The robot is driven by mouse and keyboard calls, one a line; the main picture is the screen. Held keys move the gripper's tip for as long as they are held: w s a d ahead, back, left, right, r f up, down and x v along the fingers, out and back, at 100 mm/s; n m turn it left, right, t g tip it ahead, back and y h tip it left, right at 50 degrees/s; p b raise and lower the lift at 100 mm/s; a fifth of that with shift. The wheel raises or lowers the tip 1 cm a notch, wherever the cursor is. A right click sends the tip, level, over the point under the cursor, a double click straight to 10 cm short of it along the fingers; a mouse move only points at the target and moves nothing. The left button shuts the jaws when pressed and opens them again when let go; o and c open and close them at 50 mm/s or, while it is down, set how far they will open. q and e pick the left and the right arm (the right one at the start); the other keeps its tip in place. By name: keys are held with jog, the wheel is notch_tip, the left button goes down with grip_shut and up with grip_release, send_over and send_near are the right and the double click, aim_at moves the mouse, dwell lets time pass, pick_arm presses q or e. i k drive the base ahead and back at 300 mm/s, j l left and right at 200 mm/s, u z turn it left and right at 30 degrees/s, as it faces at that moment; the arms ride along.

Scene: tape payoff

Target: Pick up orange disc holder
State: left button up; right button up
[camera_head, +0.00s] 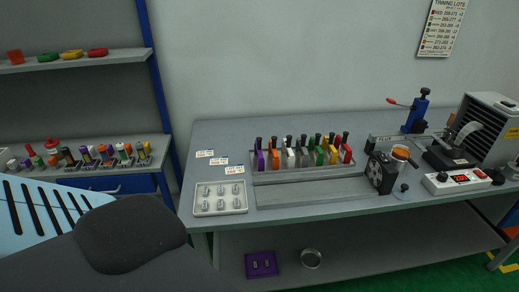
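A row of coloured holders with dark knobs stands in a grey rack (310,178) on the workbench. An orange holder (275,161) is second from the left, between a purple holder (261,161) and a white one (290,160). Another orange piece (400,153) sits on top of a small fixture (380,172) at the bench's right. I cannot tell from looks alone which the task means. Neither of my grippers is in view.
A white tray (220,211) with small metal parts is left of the rack. A machine (490,130) and a control box (456,181) crowd the right end.

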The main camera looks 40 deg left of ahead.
aim_at(274, 149)
jog(key=k+j, duration=0.15)
jog(key=j, duration=0.3)
jog(key=k+j, duration=0.1)
jog(key=j, duration=0.3)
jog(key=k+j, duration=0.15)
jog(key=j, duration=0.3)
